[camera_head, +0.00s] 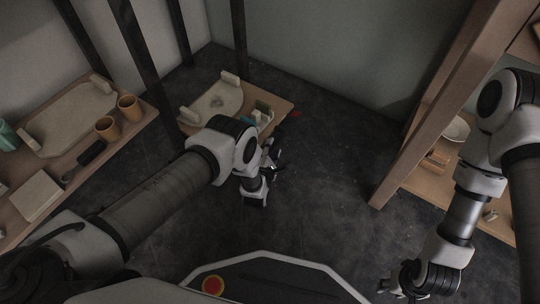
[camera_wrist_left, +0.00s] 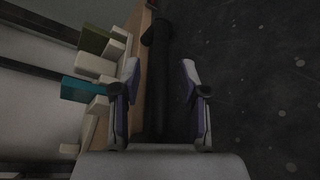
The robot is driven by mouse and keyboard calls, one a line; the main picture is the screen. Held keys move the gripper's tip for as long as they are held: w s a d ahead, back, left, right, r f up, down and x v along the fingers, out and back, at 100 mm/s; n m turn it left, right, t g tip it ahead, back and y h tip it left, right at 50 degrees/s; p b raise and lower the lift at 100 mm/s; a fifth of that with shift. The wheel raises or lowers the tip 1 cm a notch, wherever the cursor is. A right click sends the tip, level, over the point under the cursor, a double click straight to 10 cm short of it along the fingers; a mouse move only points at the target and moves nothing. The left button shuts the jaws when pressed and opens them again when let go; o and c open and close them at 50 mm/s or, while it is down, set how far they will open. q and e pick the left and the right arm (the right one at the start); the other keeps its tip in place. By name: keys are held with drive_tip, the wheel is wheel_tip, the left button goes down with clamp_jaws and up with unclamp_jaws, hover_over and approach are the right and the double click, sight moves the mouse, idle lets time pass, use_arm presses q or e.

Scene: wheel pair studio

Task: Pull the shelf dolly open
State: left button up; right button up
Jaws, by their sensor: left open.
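The shelf dolly is a low wooden board (camera_head: 280,107) at the back, beside dark posts. It carries a pale tray (camera_head: 218,101) and small blocks, one of them teal. My left gripper (camera_head: 270,157) is at the dolly's front right side, partly hidden by its own wrist. In the left wrist view the left gripper (camera_wrist_left: 161,80) is open, with its fingers on either side of a thick dark bar (camera_wrist_left: 158,60). The bar runs along the dolly's wooden edge; I cannot tell whether the fingers touch it. My right gripper (camera_head: 393,288) hangs low at the right, its jaws unclear.
A wooden shelf (camera_head: 130,128) at the left holds a tray, two orange cups (camera_head: 129,107) and a dark-handled tool. A wooden rack (camera_head: 425,118) with a bowl (camera_head: 456,130) stands at the right. The dark floor (camera_head: 325,180) between them is clear.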

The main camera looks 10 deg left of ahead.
use_arm(q)
drive_tip(key=v, duration=1.1)
drive_tip(key=shift+s+r, duration=0.1)
